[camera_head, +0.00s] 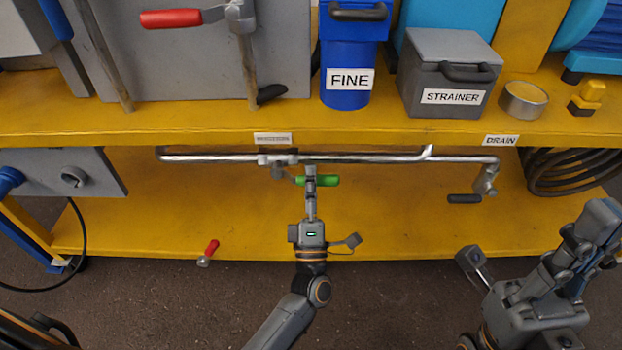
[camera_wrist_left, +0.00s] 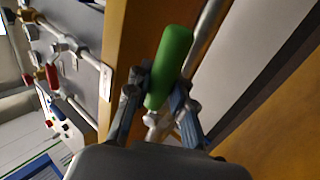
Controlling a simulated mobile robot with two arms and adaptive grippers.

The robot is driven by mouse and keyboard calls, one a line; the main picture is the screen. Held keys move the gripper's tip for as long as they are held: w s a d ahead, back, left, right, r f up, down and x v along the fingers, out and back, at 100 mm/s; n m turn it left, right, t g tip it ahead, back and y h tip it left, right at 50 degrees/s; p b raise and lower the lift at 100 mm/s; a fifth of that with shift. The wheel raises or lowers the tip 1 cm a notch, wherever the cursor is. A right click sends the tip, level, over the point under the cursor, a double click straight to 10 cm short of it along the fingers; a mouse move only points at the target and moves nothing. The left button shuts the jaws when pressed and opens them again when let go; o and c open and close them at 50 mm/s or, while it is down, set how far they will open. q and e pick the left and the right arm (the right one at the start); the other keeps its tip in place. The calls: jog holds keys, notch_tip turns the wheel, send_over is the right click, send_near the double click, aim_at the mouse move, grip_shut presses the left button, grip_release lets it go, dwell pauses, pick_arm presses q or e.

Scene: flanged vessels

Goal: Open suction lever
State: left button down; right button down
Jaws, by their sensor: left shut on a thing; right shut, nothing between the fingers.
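The suction lever has a green handle (camera_head: 325,180) and sits on the metal pipe (camera_head: 220,158) under the yellow shelf's front edge. A small label (camera_head: 272,138), too blurred to read, is above it. My left gripper (camera_head: 310,178) reaches up from below and is shut on the green handle. In the left wrist view the green handle (camera_wrist_left: 172,62) stands between the two fingers (camera_wrist_left: 155,103), its rounded end sticking out past them. The handle points right, roughly along the pipe, in the head view. My right gripper (camera_head: 602,222) is at the lower right, shut and empty, away from the pipe.
A black-handled drain lever (camera_head: 464,198) hangs at the pipe's right end. A red-handled valve (camera_head: 210,248) is low at left. Above stand the blue FINE vessel (camera_head: 347,60), grey STRAINER box (camera_head: 440,98) and another red lever (camera_head: 170,18). A coiled hose (camera_head: 575,170) is at right.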

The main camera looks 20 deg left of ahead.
pick_arm(q)
jog(key=c, duration=1.1)
grip_release()
jog(key=shift+c, duration=0.2)
jog(key=shift+s+f, duration=0.1)
jog(key=shift+s, duration=0.05)
jog(key=v, duration=1.1)
jog(key=shift+s+d, duration=0.2)
jog(key=shift+s, duration=0.15)
jog(key=shift+f, duration=0.1)
